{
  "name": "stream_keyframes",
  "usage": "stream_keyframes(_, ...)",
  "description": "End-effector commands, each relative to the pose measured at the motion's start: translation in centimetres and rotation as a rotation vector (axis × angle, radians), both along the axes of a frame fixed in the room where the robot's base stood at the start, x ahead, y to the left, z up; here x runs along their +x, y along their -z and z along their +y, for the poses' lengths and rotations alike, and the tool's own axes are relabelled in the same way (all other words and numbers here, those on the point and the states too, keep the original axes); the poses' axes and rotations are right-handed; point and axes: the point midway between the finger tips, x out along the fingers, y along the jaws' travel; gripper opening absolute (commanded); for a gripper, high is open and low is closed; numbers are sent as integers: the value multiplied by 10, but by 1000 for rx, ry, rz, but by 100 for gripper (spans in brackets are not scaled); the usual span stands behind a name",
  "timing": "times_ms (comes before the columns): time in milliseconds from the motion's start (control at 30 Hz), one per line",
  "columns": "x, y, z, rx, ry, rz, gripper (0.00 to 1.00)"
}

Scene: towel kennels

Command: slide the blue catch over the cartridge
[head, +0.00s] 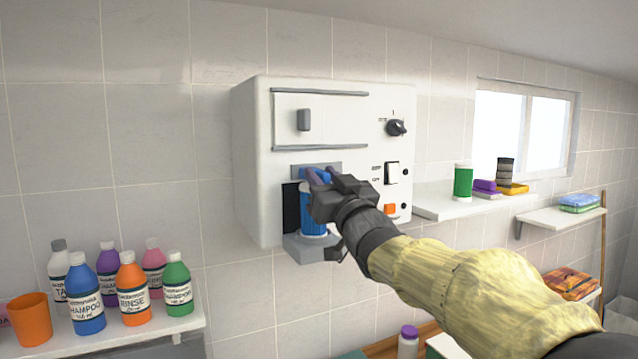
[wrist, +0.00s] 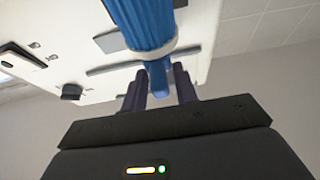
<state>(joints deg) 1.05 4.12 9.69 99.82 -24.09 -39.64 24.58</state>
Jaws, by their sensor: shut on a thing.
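The blue cartridge (head: 314,222) stands upright in the bay of a white wall unit (head: 258,160), above a grey ledge (head: 312,250). In the wrist view the cartridge (wrist: 150,22) shows ribbed blue sides and a pale ring at its end. The blue catch (head: 308,174) is at the top of the bay, just above the cartridge and partly hidden by my fingers. My gripper (head: 318,178) is shut on the catch with its dark purple fingers. In the wrist view the catch (wrist: 159,80) shows between them. Whether it overlaps the cartridge's end is hard to tell.
The unit's front has a sliding panel (head: 340,118), a knob (head: 396,127), a rocker switch (head: 391,173) and an orange button (head: 390,210). A shelf of bottles (head: 132,290) stands lower left. Another shelf (head: 455,209) with small items adjoins the right.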

Motion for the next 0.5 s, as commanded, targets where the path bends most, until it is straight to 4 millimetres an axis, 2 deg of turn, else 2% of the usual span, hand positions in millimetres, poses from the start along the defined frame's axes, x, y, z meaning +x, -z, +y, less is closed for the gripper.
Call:
stream_keyframes(200, 0, 1, 3, 0, -6, 3, 0)
stream_keyframes(233, 0, 1, 3, 0, -6, 3, 33)
stream_keyframes(267, 0, 1, 3, 0, -6, 3, 38)
stream_keyframes(500, 0, 1, 2, 0, -5, 2, 38)
